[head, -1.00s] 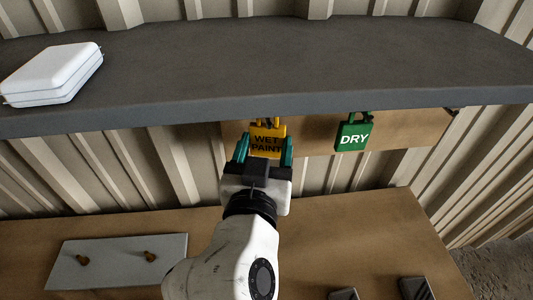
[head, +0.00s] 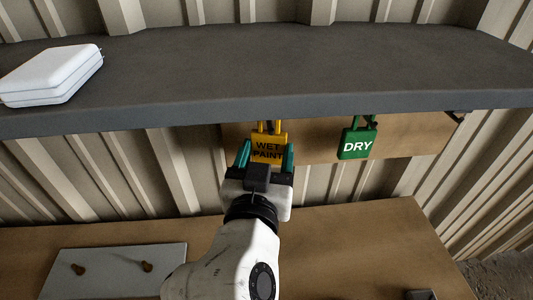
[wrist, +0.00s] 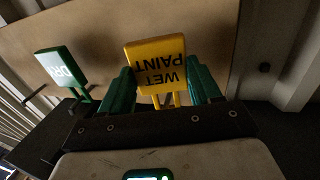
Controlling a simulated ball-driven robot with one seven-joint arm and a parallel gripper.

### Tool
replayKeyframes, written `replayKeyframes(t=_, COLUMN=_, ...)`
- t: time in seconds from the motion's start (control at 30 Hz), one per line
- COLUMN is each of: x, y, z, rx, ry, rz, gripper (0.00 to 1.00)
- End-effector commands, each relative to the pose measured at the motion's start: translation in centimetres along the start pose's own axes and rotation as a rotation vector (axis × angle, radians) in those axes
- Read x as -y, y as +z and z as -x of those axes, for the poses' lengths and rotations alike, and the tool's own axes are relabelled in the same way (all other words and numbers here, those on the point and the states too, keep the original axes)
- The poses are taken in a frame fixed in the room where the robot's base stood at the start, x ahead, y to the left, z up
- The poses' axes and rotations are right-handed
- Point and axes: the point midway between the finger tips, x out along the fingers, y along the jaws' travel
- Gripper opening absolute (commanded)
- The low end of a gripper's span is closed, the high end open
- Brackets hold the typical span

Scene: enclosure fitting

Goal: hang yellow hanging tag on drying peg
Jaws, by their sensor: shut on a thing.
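The yellow hanging tag (head: 268,149), marked WET PAINT, is upright in front of the wooden board (head: 310,138) under the grey shelf. It also shows upside down in the wrist view (wrist: 155,63). My gripper (head: 267,156) is shut on the tag, with one teal finger at each side edge; both fingers show in the wrist view too (wrist: 160,80). The tag's two yellow upper arms rise towards the shelf's front edge, and their top is hidden. I cannot make out a drying peg behind the tag, or whether the tag touches one.
A green DRY tag (head: 358,143) hangs to the right on the same board. The grey shelf (head: 300,65) overhangs close above, with a white case (head: 50,76) on it. Below, a wooden bench (head: 380,240) carries a pale plate (head: 115,275) with two small brown pegs.

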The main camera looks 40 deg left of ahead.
Motion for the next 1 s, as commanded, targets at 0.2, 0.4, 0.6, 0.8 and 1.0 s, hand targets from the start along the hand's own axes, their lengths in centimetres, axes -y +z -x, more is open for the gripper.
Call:
replayKeyframes(t=0.2, x=0.0, y=0.0, z=0.0, rx=0.0, ry=0.0, rz=0.0, gripper=0.8)
replayKeyframes(t=0.4, x=0.0, y=0.0, z=0.0, rx=0.0, ry=0.0, rz=0.0, gripper=0.93)
replayKeyframes(t=0.6, x=0.0, y=0.0, z=0.1, rx=0.0, ry=0.0, rz=0.0, gripper=0.93)
replayKeyframes(t=0.8, x=0.0, y=0.1, z=2.3, rx=0.001, ry=-0.002, rz=0.001, gripper=0.93)
replayKeyframes(t=1.0, x=0.0, y=0.2, z=6.2, rx=0.0, ry=-0.001, rz=0.0, gripper=0.93)
